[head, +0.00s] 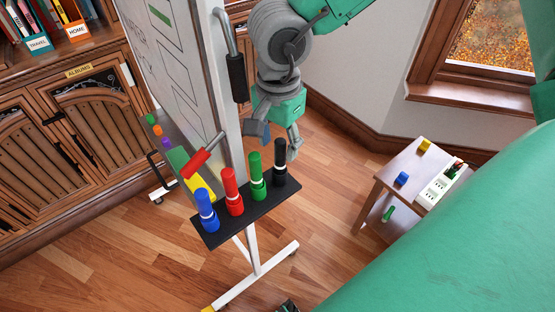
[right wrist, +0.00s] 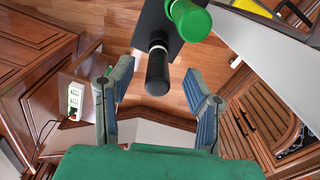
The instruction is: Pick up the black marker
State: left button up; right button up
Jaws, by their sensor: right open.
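The black marker (head: 280,162) stands upright at the right end of a black holder (head: 222,233) on the whiteboard stand, beside green (head: 256,176), red (head: 232,192) and blue (head: 206,210) markers. My right gripper (head: 275,140) is open and empty, close to the black marker's top in the head view. In the right wrist view the black marker (right wrist: 157,72) shows between the two spread fingers of the gripper (right wrist: 156,88), toward their tips, with no clear contact. The green marker (right wrist: 190,20) is just above it there.
A small side table (head: 405,165) with a power strip (head: 438,185) is at the right. A wooden cabinet (head: 60,130) stands at the left.

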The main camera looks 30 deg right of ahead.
aim_at(280, 157)
jog(key=f, duration=0.1)
jog(key=f+b, duration=0.1)
jog(key=f, duration=0.2)
jog(key=shift+d+f, duration=0.15)
jog(key=shift+d, duration=0.1)
jog(key=shift+w+d+f, duration=0.15)
jog(key=shift+f, duration=0.1)
jog(key=shift+d+r, duration=0.1)
jog(key=shift+d, duration=0.1)
jog(key=shift+a, duration=0.2)
jog(key=c, duration=1)
jog(key=shift+a, duration=0.15)
grip_shut()
